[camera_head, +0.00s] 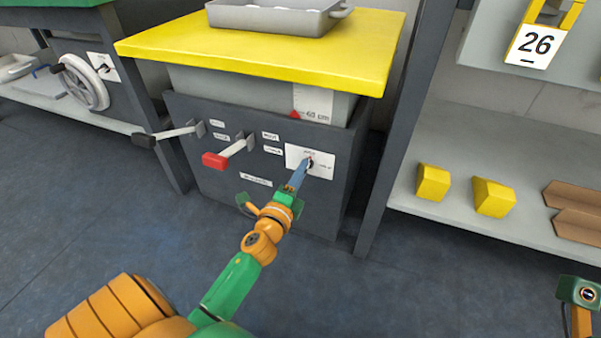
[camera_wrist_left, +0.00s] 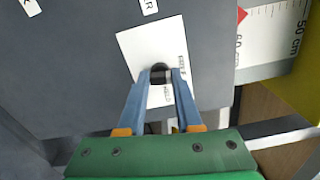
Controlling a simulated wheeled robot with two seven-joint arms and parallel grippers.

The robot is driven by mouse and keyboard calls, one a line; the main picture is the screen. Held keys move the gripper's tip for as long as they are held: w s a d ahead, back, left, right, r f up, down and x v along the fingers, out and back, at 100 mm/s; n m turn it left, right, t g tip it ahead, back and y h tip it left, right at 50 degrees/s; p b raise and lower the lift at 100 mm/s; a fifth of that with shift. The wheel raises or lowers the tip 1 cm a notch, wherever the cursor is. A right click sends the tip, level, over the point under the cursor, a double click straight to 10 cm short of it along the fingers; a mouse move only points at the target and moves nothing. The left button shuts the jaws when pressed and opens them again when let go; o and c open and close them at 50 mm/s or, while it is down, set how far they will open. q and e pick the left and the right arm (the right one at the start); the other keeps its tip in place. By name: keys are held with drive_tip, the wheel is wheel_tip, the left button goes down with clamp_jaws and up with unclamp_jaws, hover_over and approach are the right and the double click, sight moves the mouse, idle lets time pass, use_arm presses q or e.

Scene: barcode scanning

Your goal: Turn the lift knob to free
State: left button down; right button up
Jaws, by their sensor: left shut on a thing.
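The lift knob (camera_wrist_left: 161,70) is a small black knob on a white label plate (camera_head: 296,152) on the front of the dark grey lift cabinet. My left gripper (camera_head: 306,165) reaches the plate. In the left wrist view, its two blue fingers (camera_wrist_left: 160,80) stand on either side of the knob and are shut on it. The fingers hide part of the knob and some of the plate's lettering, so I cannot read the knob's setting. My right gripper (camera_head: 580,292) shows only in part at the lower right edge; its fingers are not clear.
A red-handled lever (camera_head: 228,155) and a black-handled lever (camera_head: 165,135) stick out left of the plate. The yellow lift top (camera_head: 270,50) carries a grey tray (camera_head: 275,18). A shelf (camera_head: 470,160) with yellow blocks stands right. A handwheel (camera_head: 82,84) is at far left.

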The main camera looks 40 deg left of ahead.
use_arm(q)
drive_tip(key=shift+n, duration=0.9)
drive_tip(key=shift+f, duration=0.1)
drive_tip(key=c, duration=0.6)
unclamp_jaws()
drive_tip(key=p+v, duration=0.1)
drive_tip(key=v, duration=0.6)
drive_tip(key=shift+s, duration=0.1)
